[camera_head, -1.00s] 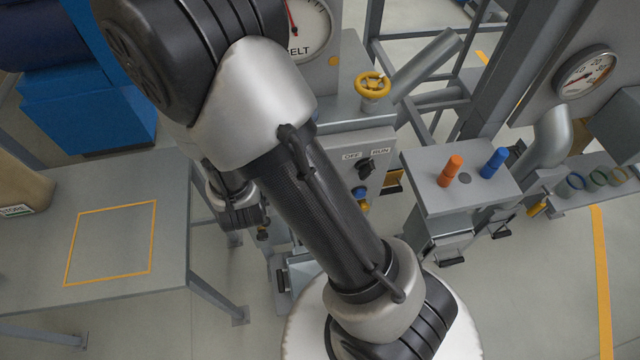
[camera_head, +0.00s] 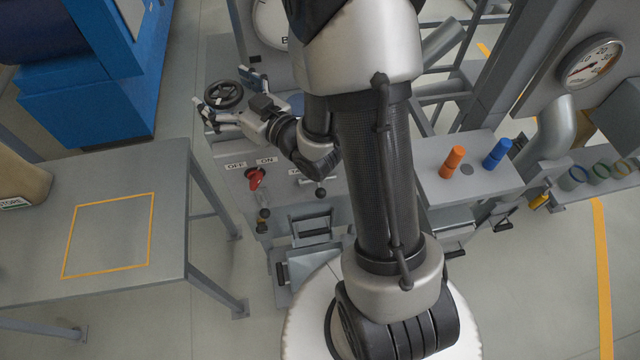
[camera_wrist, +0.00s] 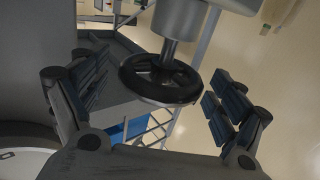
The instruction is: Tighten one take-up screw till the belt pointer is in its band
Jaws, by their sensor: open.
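A black handwheel (camera_head: 222,95) stands on the machine at the upper left of centre in the head view. It also shows large in the wrist view (camera_wrist: 160,95), on a metal shaft. My gripper (camera_head: 230,100) is open, with one finger on each side of the handwheel. In the wrist view my gripper's fingers (camera_wrist: 160,98) flank the wheel with a gap on the right; contact on the left cannot be told. The white belt dial (camera_head: 270,22) is mostly hidden behind my arm, and its pointer and band cannot be read.
A red lever switch (camera_head: 256,178) marked OFF and ON sits below the gripper.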

